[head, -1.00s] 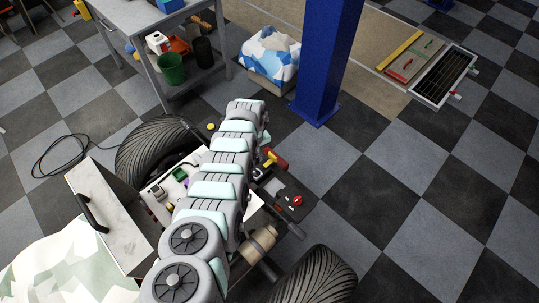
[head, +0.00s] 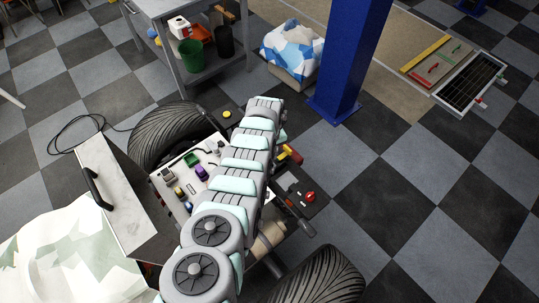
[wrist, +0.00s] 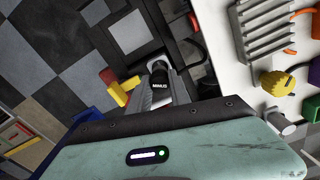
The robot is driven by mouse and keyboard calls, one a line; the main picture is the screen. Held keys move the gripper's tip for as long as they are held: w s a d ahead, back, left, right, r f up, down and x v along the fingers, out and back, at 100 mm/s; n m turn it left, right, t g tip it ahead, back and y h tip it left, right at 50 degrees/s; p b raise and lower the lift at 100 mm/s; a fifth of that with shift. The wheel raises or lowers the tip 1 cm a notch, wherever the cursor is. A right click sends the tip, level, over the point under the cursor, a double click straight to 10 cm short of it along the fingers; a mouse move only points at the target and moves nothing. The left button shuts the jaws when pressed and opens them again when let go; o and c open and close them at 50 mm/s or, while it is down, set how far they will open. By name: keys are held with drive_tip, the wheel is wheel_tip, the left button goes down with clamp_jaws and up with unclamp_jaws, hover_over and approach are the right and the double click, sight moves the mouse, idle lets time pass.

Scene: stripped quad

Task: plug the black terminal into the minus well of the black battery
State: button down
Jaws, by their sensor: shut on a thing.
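My gripper (wrist: 157,92) is shut on the black terminal (wrist: 158,78), a dark round piece with the white word MINUS, held between the two grey fingers. In the head view a black block with a red cap, probably the same battery (head: 319,206), is right of my arm. I cannot make out the minus well or whether the terminal touches the battery. My arm hides the gripper in the head view.
A white panel (wrist: 248,90) with a finned grey block (wrist: 275,30) and a yellow knob (wrist: 278,84) lies right of my gripper. A red and yellow piece (wrist: 117,86) is close on the left. Tyres (head: 172,137) flank the frame; a blue column (head: 352,60) stands behind.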

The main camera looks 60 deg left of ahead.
drive_tip(key=shift+f+b, duration=0.3)
drive_tip(key=shift+f, duration=0.25)
drive_tip(key=shift+f+b, duration=1.45)
drive_tip(key=shift+b, duration=0.05)
idle(1.4)
drive_tip(key=c, duration=1.1)
unclamp_jaws()
drive_tip(key=shift+r, duration=0.15)
wheel_tip(320, 180, up, 3)
drive_tip(key=p, duration=0.2)
drive_tip(key=shift+p, duration=0.4)
drive_tip(key=shift+r+p, duration=0.45)
drive_tip(key=shift+r, duration=3.3)
